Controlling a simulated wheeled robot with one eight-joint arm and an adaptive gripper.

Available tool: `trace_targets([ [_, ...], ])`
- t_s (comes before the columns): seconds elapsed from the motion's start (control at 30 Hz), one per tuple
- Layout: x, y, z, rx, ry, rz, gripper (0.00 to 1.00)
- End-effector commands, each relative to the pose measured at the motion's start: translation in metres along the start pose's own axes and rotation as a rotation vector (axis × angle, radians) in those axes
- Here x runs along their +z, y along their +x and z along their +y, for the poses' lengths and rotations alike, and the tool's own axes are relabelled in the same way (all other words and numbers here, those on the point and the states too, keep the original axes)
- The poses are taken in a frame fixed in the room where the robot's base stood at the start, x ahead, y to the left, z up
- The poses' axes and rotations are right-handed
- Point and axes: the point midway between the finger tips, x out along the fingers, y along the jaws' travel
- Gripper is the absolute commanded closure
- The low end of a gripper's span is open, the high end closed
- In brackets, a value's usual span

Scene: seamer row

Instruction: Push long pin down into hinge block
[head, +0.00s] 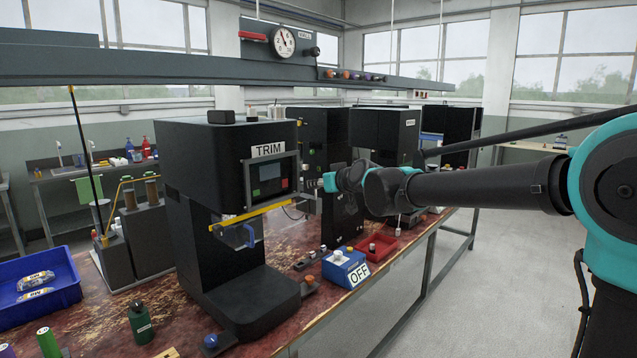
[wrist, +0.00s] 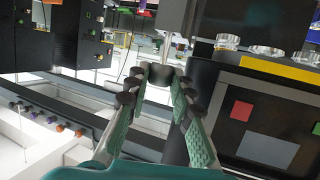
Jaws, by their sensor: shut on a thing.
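My gripper (head: 316,186) is at the right side of the black TRIM machine (head: 226,165), by a small grey metal fixture (head: 307,203). In the wrist view, my gripper (wrist: 158,78) has its two green-padded fingers closing together at their dark tips. A slim silvery rod (wrist: 167,38), which looks like the long pin, runs from the fingertips toward the picture's top edge. A dark piece sits between the tips and looks like its head. The hinge block cannot be told apart clearly. How deep the pin sits is hidden.
The machine's tilted control panel (wrist: 262,125) is close beside the right finger. A yellow bar (head: 253,217) crosses the machine's front. A blue OFF box (head: 344,269) and red tray (head: 374,248) stand on the bench below. An overhead shelf (head: 200,66) spans above.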

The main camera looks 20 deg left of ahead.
Motion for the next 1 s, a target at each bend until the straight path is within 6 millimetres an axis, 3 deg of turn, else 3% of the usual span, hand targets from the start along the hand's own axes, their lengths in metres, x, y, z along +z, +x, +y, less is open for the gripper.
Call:
trace_targets([
  [1.0, 0.022, 0.007, 0.000, 0.000, 0.000, 0.000, 1.00],
])
